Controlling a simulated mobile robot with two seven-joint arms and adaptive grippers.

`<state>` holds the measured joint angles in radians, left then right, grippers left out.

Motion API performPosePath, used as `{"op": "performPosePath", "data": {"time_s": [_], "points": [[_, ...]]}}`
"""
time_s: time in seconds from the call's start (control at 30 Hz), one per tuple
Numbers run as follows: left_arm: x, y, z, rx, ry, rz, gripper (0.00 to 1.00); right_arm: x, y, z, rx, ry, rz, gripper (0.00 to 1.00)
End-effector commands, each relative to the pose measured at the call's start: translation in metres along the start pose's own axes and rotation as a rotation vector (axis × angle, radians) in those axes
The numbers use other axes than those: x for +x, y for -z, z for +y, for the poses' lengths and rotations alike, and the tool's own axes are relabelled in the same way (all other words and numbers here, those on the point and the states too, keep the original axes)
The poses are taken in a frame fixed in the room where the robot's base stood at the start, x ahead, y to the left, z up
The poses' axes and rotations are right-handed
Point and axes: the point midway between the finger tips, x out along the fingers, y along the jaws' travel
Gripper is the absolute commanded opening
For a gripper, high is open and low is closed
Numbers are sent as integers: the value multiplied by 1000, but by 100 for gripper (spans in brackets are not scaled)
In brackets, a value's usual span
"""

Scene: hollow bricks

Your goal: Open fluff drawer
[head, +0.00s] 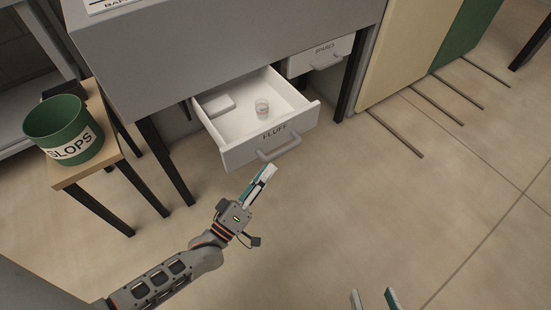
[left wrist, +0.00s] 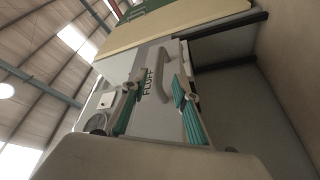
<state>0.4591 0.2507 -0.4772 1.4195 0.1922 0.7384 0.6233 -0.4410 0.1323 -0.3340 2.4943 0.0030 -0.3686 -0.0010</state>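The white FLUFF drawer (head: 240,153) stands pulled out from under the grey bench, its inside visible. Its grey bar handle (head: 280,151) is on the front and also shows in the left wrist view (left wrist: 165,66). My left gripper (head: 264,178) is just in front of and below the handle, seemingly apart from it. In the left wrist view my left gripper (left wrist: 157,105) has its teal-padded fingers spread, with nothing between them and the drawer front beyond. My right gripper (head: 373,297) shows only its two separated fingertips at the bottom edge.
The drawer holds a small clear jar (head: 262,108) and a white box (head: 217,104). A shut SPARES drawer (head: 321,55) is to its right. A green SLOPS bucket (head: 62,124) stands on a wooden stand (head: 97,165) at left. Floor in front is clear.

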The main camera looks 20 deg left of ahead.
Motion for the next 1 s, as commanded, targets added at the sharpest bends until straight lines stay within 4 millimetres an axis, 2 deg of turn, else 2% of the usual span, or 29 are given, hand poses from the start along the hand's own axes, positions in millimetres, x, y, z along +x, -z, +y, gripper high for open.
{"op": "performPosePath", "data": {"time_s": [0.1,0.3,0.87,1.0], "points": [[-20,0,0,0,1,-1,29,0,0,0,0,0,0,40],[-35,0,0,-1,1,0,29,0,0,0,0,0,-1,40],[-37,0,0,-1,0,0,29,0,0,0,1,1,0,40],[-26,11,13,7,-21,12,29,-1,2,1,-13,-3,-1,40]]}}
